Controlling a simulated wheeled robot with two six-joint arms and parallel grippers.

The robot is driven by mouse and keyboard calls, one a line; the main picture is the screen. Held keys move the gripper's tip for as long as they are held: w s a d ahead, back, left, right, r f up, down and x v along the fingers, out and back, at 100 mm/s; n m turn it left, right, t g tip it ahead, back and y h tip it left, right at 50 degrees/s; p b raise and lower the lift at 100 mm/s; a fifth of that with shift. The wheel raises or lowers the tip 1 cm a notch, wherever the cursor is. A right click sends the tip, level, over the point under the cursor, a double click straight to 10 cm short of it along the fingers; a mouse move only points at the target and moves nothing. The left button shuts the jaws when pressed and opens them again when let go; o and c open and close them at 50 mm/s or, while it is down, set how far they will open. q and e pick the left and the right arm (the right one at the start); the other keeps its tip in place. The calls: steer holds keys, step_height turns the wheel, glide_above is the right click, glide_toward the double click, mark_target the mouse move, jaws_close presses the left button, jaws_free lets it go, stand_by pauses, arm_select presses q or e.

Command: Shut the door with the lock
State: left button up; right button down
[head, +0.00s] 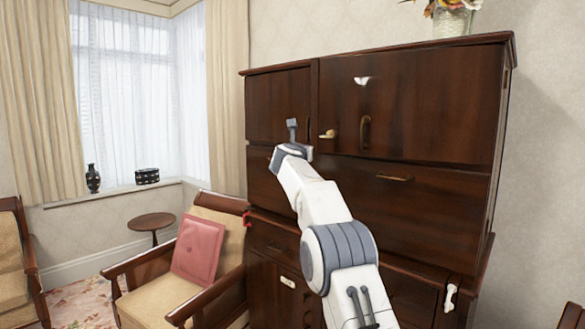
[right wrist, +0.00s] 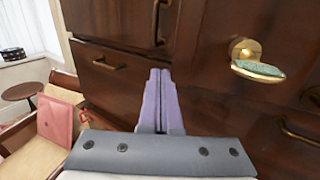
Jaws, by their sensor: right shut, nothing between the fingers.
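The dark wood cabinet has an upper right door (head: 425,105) with a brass lock lever (head: 327,134) near its left edge and a curved vertical pull beside it. The door looks nearly flush; I cannot tell if it is slightly ajar. In the right wrist view the lever (right wrist: 258,66) has a greenish face and sits to the right of my fingers. My right gripper (head: 292,128) is shut and empty, in front of the upper left door (head: 277,98), left of the lever and apart from it. Its closed fingers also show in the right wrist view (right wrist: 160,95). My left gripper is not in view.
A drop-front panel with a brass pull (head: 395,178) lies below the doors. An armchair (head: 215,235) with a pink cushion stands close at the cabinet's left. A small round table (head: 151,222) is near the window. A flower vase (head: 452,22) stands on top.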

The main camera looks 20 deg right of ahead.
arm_select(q)
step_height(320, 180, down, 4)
steer(key=b, duration=0.3)
arm_select(e)
steer(key=s+a, duration=0.4)
steer(key=a, duration=0.2)
steer(key=s+d+r+n+t+h+p, duration=0.1)
steer(key=s+d+r+n+h+p, duration=0.2)
steer(key=n, duration=1)
steer(key=s+d+f+m+t+y+p, duration=0.15)
steer(key=s+m+y+p, duration=0.35)
steer(key=m, duration=0.8)
steer(key=s+f+m+t+y+p, duration=0.15)
steer(key=s+m+y+p, duration=0.35)
steer(key=m, duration=0.8)
arm_select(q)
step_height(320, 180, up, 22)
steer(key=p, duration=0.9)
arm_select(e)
steer(key=w+d+n+g+y, duration=0.1)
steer(key=w+d, duration=0.2)
steer(key=w, duration=1)
steer(key=shift+w+d+f+y, duration=0.15)
steer(key=shift+w+f+y, duration=0.25)
